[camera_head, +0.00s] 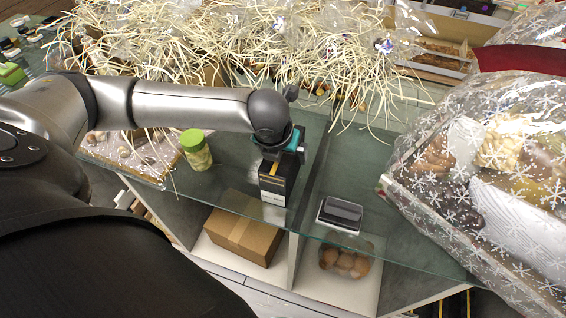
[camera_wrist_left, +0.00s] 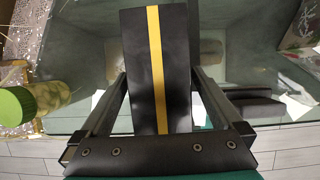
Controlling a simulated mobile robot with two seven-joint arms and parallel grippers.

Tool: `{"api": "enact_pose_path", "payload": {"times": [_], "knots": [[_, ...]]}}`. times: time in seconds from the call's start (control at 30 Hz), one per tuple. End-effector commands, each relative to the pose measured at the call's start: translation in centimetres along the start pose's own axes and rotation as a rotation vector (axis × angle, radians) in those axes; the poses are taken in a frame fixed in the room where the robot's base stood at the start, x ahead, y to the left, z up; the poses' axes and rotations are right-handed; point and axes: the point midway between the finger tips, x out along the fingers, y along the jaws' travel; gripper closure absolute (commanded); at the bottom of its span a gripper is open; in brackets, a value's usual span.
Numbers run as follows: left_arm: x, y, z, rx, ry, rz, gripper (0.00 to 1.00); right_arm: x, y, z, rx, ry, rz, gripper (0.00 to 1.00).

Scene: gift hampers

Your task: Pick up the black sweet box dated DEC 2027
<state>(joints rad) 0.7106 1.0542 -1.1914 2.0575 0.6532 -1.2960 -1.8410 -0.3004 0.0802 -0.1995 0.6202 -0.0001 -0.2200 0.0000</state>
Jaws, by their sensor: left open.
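A tall black box (camera_head: 273,186) with a yellow stripe and a white label low on its side stands on the glass counter. The label is too small for me to read a date. My left gripper (camera_head: 284,150) is at the top of this box and partly covers it. In the left wrist view the black box (camera_wrist_left: 141,60) lies between the two spread fingers of the gripper (camera_wrist_left: 160,78), one on each side. I cannot tell whether the fingers touch it. My right gripper is not in view.
A green-lidded jar (camera_head: 196,152) stands left of the box. A dark flat item (camera_head: 340,213) lies to the right. Straw-filled hampers (camera_head: 290,45) crowd the back. A snowflake-wrapped hamper (camera_head: 490,170) fills the right. A cardboard box (camera_head: 243,237) sits below the glass.

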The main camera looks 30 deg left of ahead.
Motion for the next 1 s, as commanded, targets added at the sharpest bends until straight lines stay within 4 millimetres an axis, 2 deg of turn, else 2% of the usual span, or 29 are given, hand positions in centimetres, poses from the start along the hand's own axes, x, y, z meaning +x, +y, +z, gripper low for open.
{"api": "enact_pose_path", "payload": {"times": [0.07,0.9,1.0], "knots": [[0.01,-0.01,-0.01,0.0,0.0,0.0,0.03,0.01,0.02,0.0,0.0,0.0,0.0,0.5],[-0.03,0.0,0.03,0.0,-0.001,0.0,0.98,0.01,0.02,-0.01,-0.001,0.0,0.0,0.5],[-0.08,-0.02,0.13,0.0,-0.003,-0.001,1.0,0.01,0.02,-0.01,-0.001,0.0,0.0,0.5]]}}
